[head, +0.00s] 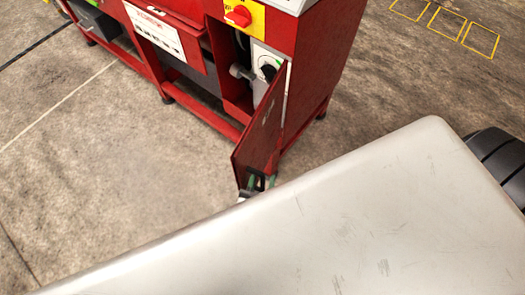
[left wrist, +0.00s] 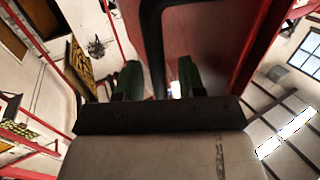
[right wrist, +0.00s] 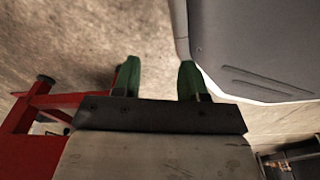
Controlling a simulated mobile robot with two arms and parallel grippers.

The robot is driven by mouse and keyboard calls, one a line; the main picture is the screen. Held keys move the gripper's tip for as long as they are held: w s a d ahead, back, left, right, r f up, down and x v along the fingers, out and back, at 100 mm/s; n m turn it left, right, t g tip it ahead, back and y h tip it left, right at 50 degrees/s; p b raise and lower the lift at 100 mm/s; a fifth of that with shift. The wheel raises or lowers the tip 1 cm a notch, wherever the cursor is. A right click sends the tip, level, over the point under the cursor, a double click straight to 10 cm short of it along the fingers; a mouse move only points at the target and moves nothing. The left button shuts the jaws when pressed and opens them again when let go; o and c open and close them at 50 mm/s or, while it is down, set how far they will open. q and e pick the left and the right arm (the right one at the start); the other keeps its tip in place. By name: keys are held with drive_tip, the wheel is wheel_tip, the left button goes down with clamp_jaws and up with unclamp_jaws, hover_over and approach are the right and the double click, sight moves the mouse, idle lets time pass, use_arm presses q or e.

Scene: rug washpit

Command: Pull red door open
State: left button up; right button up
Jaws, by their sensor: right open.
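The red door (head: 258,128) on the red machine stands swung out from its cabinet in the head view. Behind it the opening shows a grey fitting and a dial box. My left gripper (head: 258,184) is at the near, lower end of the door; much of it is hidden by a pale surface. In the left wrist view, my left gripper's green fingers (left wrist: 158,80) are spread with the dark curved handle (left wrist: 155,45) between them, the red door panel (left wrist: 205,40) behind. My right gripper (right wrist: 160,80) is open and empty in the right wrist view, above bare floor.
The red machine (head: 318,60) has a yellow plate with a red knob (head: 238,16) above the opening. Its red frame (right wrist: 50,105) shows beside my right gripper. Concrete floor (head: 90,185) is clear left of the door. Yellow floor markings (head: 447,22) lie at far right.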

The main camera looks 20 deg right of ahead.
use_arm(q)
drive_tip(key=v, duration=1.1)
drive_tip(key=shift+p, duration=0.45)
use_arm(e)
drive_tip(key=s, duration=0.1)
drive_tip(key=s+f, duration=0.1)
drive_tip(key=s, duration=0.1)
drive_tip(key=shift+d+f, duration=0.15)
drive_tip(key=shift+d, duration=0.15)
use_arm(q)
drive_tip(key=shift+w, duration=0.15)
